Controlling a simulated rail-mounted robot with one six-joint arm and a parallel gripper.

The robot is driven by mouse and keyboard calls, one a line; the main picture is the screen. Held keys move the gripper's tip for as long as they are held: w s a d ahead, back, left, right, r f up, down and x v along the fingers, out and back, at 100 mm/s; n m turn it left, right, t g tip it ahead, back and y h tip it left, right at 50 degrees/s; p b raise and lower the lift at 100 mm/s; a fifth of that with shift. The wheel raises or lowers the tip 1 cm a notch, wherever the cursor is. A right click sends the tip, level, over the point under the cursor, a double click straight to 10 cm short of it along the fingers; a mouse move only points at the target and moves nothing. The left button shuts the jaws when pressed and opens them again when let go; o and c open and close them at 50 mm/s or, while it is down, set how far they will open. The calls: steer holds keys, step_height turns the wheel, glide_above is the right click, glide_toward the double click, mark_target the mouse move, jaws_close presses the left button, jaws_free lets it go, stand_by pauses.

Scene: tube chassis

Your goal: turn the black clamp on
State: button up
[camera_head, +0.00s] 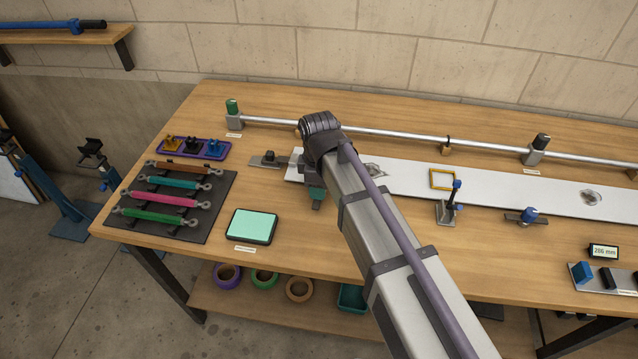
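A small clamp with a black knob (270,157) on a flat grey base lies on the bench, at the left end of the long white board (455,190). It looks like the black clamp. My gripper (317,198) points down just right of it, over the left part of the board and its front edge. My arm comes from the lower right and hides part of the board. The fingers are small and mostly hidden by the wrist, so I cannot tell whether they are open. A similar clamp with a blue knob (528,215) lies further right.
A purple tray (188,158) with yellow, black and blue pieces and a dark mat (218,208) with coloured links lie left. A mint pad (252,226) lies in front. A steel rail (390,134) runs behind. A yellow frame (431,179) and post stand right of my arm.

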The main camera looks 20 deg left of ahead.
steer(key=shift+o, duration=1.3)
step_height(320, 180, up, 11)
steer(key=p, duration=1.1)
steer(key=shift+f, duration=0.1)
